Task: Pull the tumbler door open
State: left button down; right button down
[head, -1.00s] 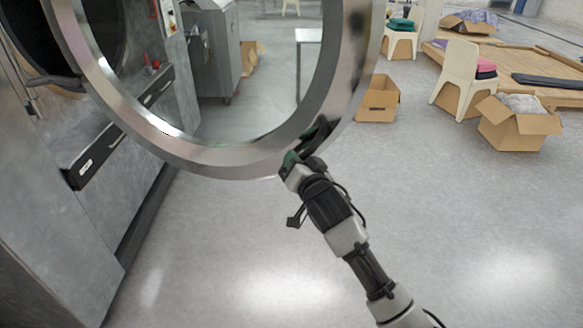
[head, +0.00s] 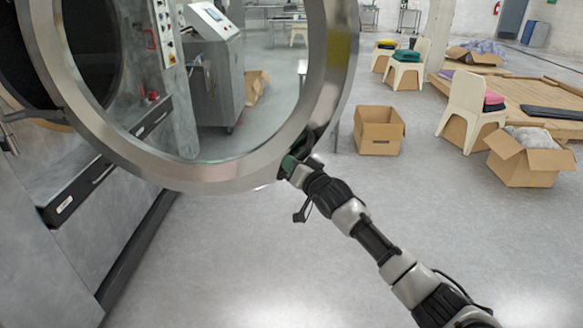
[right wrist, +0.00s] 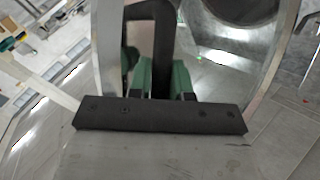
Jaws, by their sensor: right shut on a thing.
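The tumbler door (head: 180,176) is a big round metal ring with a clear glass middle. It stands swung out from the grey washer (head: 60,215), whose dark drum opening (head: 92,45) shows behind it at the upper left. My right gripper (head: 290,163) is at the lower right of the ring. In the right wrist view, its green fingers (right wrist: 162,78) are closed around the dark door handle (right wrist: 163,35) beside the curved metal rim. The contact itself is partly hidden by the gripper body. My left gripper is not in view.
Open floor lies below and to the right of the door. Cardboard boxes (head: 379,131) and (head: 528,160), a cream chair (head: 466,105) and a wooden platform (head: 520,90) stand farther back at the right. A grey control cabinet (head: 213,70) shows through the glass.

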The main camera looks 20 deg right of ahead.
jog(key=shift+s+a+f, duration=0.1)
jog(key=c, duration=1.4)
grip_release()
jog(key=o, duration=0.3)
jog(key=shift+o, duration=0.2)
jog(key=s+d+b, duration=0.2)
jog(key=s, duration=0.8)
jog(key=shift+s, duration=0.25)
